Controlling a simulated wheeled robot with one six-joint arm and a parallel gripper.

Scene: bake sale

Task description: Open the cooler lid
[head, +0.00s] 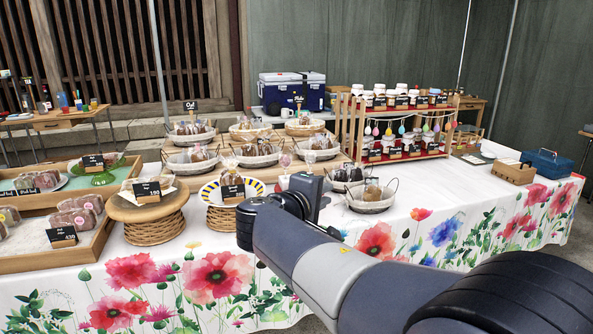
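The cooler (291,91) is a dark blue box with white trim and a pale lid area on top. It stands at the back, behind the bake-sale table, left of the jar rack. Its lid looks shut. My arm reaches in from the lower right, and its end (311,194) is over the table's front middle, near the baskets and well short of the cooler. The gripper fingers are hidden or too small to make out, so I cannot tell whether they are open or shut.
Wire baskets of baked goods (258,153), cake stands (148,214) and trays crowd the table's left and middle. A wooden jar rack (398,150) stands right of the cooler. A blue metal box (549,164) sits at the right end. The cloth (445,200) is fairly clear at right.

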